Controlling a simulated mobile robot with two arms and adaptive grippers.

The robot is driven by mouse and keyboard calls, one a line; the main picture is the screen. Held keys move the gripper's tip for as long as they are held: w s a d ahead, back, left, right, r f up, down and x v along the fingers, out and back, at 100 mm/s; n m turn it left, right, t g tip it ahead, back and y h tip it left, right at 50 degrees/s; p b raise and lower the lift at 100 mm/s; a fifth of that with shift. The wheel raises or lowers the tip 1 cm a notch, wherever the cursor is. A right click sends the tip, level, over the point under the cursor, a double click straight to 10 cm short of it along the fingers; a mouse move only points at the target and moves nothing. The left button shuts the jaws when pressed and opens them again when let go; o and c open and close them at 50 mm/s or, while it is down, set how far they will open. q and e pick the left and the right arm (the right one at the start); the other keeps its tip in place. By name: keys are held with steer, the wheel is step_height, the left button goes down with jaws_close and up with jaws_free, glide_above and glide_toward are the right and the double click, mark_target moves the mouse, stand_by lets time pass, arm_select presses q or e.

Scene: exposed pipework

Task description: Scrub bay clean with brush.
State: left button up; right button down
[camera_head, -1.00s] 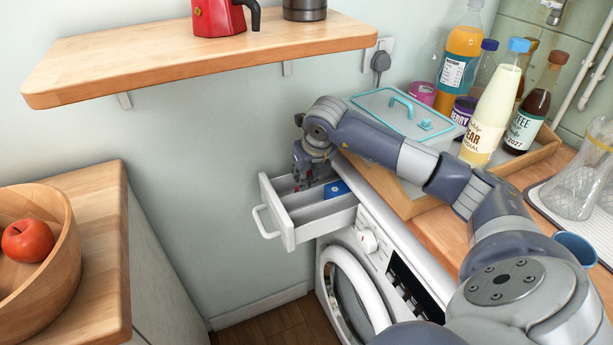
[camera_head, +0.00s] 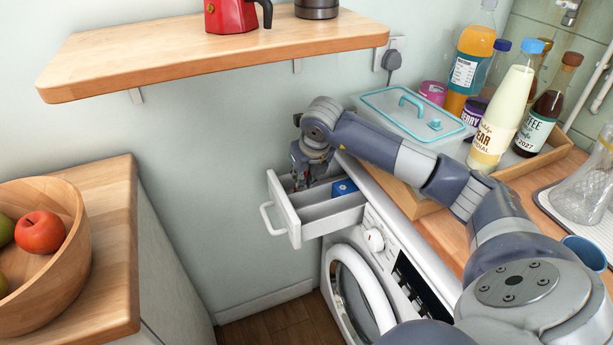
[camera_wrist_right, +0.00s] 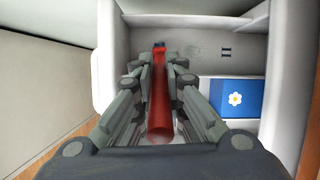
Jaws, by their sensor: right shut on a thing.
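The detergent drawer (camera_head: 331,221) of the washing machine is pulled open; its compartments show from above. My right gripper (camera_head: 308,184) reaches down into its left compartment from above. In the right wrist view my right gripper (camera_wrist_right: 160,75) is shut on a red brush handle (camera_wrist_right: 160,100). The handle's dark far end points toward the compartment's surface; the bristles cannot be made out. Faint grey marks (camera_wrist_right: 200,50) show on the compartment surface beside a "II" mark. A blue block with a white daisy (camera_wrist_right: 236,98) sits in the neighbouring compartment; it also shows in the head view (camera_head: 344,187). My left gripper is out of view.
A wooden shelf (camera_head: 220,55) hangs above on the wall. A lidded box (camera_head: 410,112) and several bottles stand on the worktop behind my right arm. A fruit bowl (camera_head: 60,270) stands on a counter at left. The drawer walls (camera_wrist_right: 112,70) closely bound my gripper.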

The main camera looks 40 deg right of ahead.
steer(key=shift+a, duration=0.5)
steer(key=shift+d, duration=0.15)
steer(key=shift+s+d, duration=0.15)
steer(key=shift+d, duration=0.65)
steer(key=shift+b, duration=0.3)
steer(key=shift+s+d+b, duration=0.2)
steer(key=shift+d+b, duration=0.1)
steer(key=shift+d, duration=0.55)
steer(key=shift+d, duration=0.1)
